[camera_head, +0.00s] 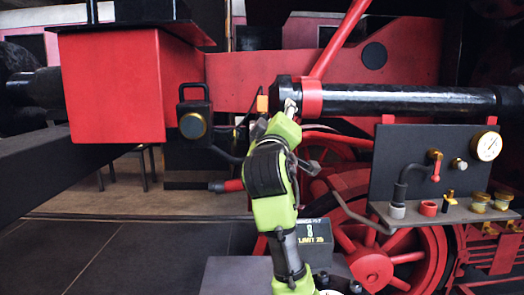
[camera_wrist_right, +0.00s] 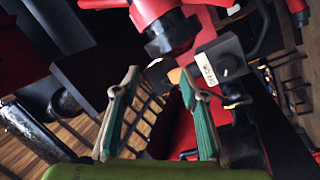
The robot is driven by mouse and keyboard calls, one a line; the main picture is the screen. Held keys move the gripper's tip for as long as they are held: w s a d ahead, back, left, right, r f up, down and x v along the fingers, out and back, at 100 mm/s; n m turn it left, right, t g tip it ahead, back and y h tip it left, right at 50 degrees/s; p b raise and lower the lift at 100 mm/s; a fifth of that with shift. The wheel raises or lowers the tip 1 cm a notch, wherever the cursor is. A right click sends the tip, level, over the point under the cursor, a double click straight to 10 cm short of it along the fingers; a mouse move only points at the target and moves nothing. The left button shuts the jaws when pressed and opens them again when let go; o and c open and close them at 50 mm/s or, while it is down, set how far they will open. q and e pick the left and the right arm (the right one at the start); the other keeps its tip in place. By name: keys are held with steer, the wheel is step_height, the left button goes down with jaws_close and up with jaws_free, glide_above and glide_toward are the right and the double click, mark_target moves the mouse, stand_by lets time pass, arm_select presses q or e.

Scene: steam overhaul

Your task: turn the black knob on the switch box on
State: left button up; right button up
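In the right wrist view a dark switch box (camera_wrist_right: 221,58) with a white label (camera_wrist_right: 206,69) shows just right of the finger gap. A black knob (camera_wrist_right: 228,63) seems to sit on its face; its setting is too small to read. My right gripper (camera_wrist_right: 160,82) is open, its two fingers apart with nothing held between them, and the box lies beyond the right fingertip, not visibly touched. In the head view my right gripper (camera_head: 290,106) points up and away at the black-and-red cylinder end. I cannot make out the switch box there. My left gripper is in neither view.
A red buffer beam (camera_head: 110,85) and a lantern (camera_head: 194,118) stand to the left. A panel with a gauge (camera_head: 488,146), valves and jars is on the right. A dark box with a speed-limit label (camera_head: 314,240) sits low. Floor (camera_head: 120,255) is clear at left.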

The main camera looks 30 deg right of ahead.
steer(key=s+a+f+n+t+b, duration=0.1)
steer(key=a+f+n, duration=0.3)
steer(key=n, duration=0.5)
steer(key=s+a+f+n+t+y+b, duration=0.1)
steer(key=f+n, duration=0.4)
steer(key=n, duration=0.4)
steer(key=s+a+f+n+t+b, duration=0.1)
steer(key=s+a+f+n, duration=0.15)
steer(key=f+n, duration=0.45)
steer(key=w+d+r+n+p, duration=0.1)
steer(key=w+d+r+p, duration=0.1)
steer(key=w+d+r, duration=0.1)
steer(key=w+d+r+n+p, duration=0.1)
steer(key=w+d+r, duration=0.2)
steer(key=w, duration=0.5)
steer(key=shift+w+d+r+p, duration=0.25)
steer(key=shift+d+r+p, duration=0.15)
steer(key=shift+r, duration=0.45)
steer(key=shift+a, duration=0.1)
steer(key=c, duration=1.1)
